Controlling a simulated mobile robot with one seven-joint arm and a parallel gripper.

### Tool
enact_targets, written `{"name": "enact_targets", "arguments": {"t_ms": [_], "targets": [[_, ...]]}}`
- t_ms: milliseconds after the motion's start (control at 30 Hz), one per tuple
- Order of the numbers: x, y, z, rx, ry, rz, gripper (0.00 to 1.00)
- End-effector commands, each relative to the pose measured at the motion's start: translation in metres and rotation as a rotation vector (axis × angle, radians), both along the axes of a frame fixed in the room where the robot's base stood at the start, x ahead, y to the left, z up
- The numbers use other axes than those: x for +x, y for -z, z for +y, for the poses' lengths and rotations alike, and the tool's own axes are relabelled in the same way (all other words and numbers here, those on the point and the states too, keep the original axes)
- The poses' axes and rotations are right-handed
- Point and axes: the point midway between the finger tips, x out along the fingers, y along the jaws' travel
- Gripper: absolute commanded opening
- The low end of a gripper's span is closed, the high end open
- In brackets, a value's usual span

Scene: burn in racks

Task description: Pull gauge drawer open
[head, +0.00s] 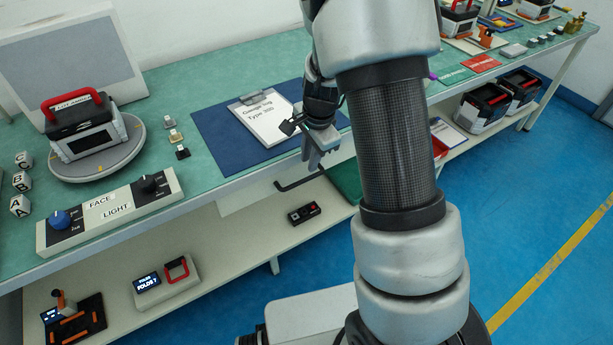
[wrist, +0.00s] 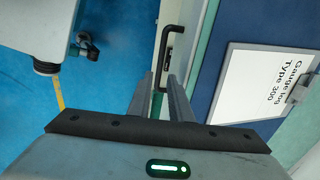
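The gauge drawer (head: 248,199) is a white front under the edge of the green bench top, and it looks closed. Its black bar handle (head: 300,181) sticks out towards the floor side. In the wrist view the handle (wrist: 164,55) runs down the picture towards the gap between my fingers. My gripper (head: 313,160) is open beside the bench edge, close to the handle. In the wrist view its two grey fingers (wrist: 159,95) stand apart, with the handle's lower end appearing between them. I cannot tell whether they touch it.
A clipboard (head: 265,125) labelled "Gauge log Type 300" lies on a blue mat (head: 210,125) above the drawer. A black device (head: 304,213) lies on the lower shelf (head: 235,262). A FACE/LIGHT control box (head: 110,208) stands at the bench's front left. Blue floor (head: 530,200) is clear at right.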

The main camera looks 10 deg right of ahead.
Motion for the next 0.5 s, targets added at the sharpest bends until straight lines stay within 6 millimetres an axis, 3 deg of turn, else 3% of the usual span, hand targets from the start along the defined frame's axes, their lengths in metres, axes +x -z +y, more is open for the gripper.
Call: {"name": "enact_targets", "arguments": {"t_ms": [33,200,500], "targets": [[0.001,0.016,0.000,0.001,0.000,0.004,0.18],[0.008,0.048,0.003,0.000,0.000,0.002,0.18],[0.014,0.076,0.005,0.001,-0.001,0.000,0.18]]}}
